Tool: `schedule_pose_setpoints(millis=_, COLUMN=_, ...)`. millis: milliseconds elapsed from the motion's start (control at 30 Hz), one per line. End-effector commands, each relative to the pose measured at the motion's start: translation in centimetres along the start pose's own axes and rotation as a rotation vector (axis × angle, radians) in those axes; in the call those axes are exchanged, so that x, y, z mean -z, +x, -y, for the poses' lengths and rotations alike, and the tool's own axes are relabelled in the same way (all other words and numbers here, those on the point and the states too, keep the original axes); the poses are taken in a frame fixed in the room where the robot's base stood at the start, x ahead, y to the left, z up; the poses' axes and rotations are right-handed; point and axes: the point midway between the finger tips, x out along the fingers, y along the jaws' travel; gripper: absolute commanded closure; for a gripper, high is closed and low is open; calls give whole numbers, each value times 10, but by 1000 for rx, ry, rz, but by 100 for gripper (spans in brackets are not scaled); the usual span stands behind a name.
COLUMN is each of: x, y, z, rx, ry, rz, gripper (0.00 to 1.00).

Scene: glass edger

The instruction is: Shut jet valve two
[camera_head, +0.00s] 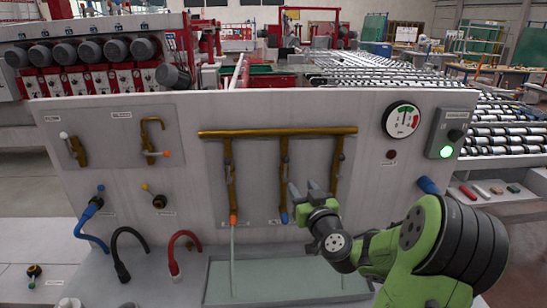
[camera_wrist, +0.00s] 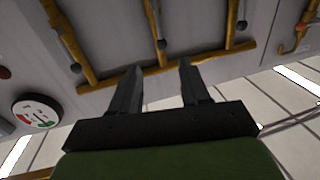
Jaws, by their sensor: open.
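A brass manifold (camera_head: 277,132) on the grey panel has three down pipes. Small grey valve levers show on them: left (camera_head: 228,160), middle (camera_head: 284,157) and right (camera_head: 340,156). The left pipe ends in an orange tip with a pale stream (camera_head: 232,262) below it. The middle pipe ends in a blue tip (camera_head: 284,218). My gripper (camera_head: 303,188) is open and empty, in front of the lower right pipe, hiding its end. In the wrist view, which is turned over, the middle lever (camera_wrist: 161,44) shows just beyond the gap between my fingertips (camera_wrist: 159,65). The labels are unreadable.
A round gauge (camera_head: 402,120) and a box with a lit green button (camera_head: 446,151) are at the panel's right. Other brass valves (camera_head: 154,138) and blue, black and red hoses (camera_head: 181,242) are at the left.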

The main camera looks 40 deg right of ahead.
Motion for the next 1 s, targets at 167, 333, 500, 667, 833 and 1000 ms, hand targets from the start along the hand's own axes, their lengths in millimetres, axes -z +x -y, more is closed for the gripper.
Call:
schedule_pose_setpoints(millis=167, x=7, y=44, z=3, rx=6, ry=4, rz=0, gripper=54)
schedule_pose_setpoints(millis=333, x=7, y=87, z=3, rx=5, ry=3, rz=0, gripper=54)
schedule_pose_setpoints(millis=500, x=5, y=124, z=2, rx=3, ry=2, rz=1, gripper=54)
schedule_pose_setpoints(millis=667, x=3, y=141, z=2, rx=3, ry=0, rz=2, gripper=54)
schedule_pose_setpoints(millis=833, x=0, y=144, z=2, rx=2, ry=-1, rz=3, gripper=54)
schedule_pose_setpoints(millis=1000, x=0, y=144, z=2, rx=2, ry=-1, rz=3, gripper=65)
